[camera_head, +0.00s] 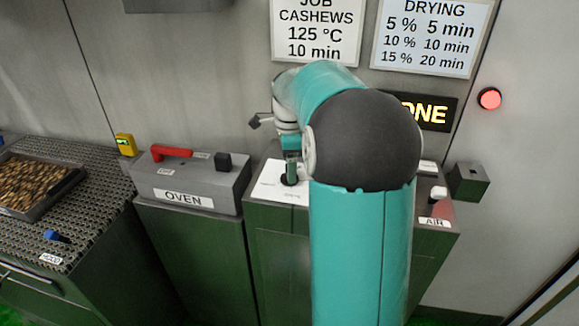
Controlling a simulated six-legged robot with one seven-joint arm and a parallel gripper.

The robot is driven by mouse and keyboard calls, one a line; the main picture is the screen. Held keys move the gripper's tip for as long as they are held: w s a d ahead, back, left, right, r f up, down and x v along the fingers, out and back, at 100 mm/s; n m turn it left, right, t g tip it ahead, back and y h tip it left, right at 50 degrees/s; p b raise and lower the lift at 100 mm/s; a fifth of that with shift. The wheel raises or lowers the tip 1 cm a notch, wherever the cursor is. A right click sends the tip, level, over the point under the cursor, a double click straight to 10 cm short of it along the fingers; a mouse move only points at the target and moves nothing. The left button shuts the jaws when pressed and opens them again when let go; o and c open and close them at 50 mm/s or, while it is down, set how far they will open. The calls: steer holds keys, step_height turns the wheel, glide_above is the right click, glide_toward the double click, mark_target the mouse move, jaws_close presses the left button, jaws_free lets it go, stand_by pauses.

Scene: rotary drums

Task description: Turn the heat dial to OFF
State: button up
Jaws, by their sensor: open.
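A dark round dial (288,181) sits on a white plate (270,190) on top of the green cabinet in the middle. The plate's lettering is too small to read, so I cannot tell for sure that this is the heat dial or where it points. My gripper (291,168) is just above this dial, pointing down. Its jaws are open; I cannot tell whether the fingers touch the dial. My teal arm covers the middle of the cabinet top and may hide other controls.
A grey OVEN box (185,185) with a red handle (171,152) stands to the left. A tray of nuts (30,184) lies on a perforated table at the far left. An AIR label (435,222) and white knob (438,193) are right of my arm. A red lamp (489,98) glows on the wall.

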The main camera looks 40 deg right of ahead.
steer(key=shift+f, duration=0.7)
steer(key=c, duration=1)
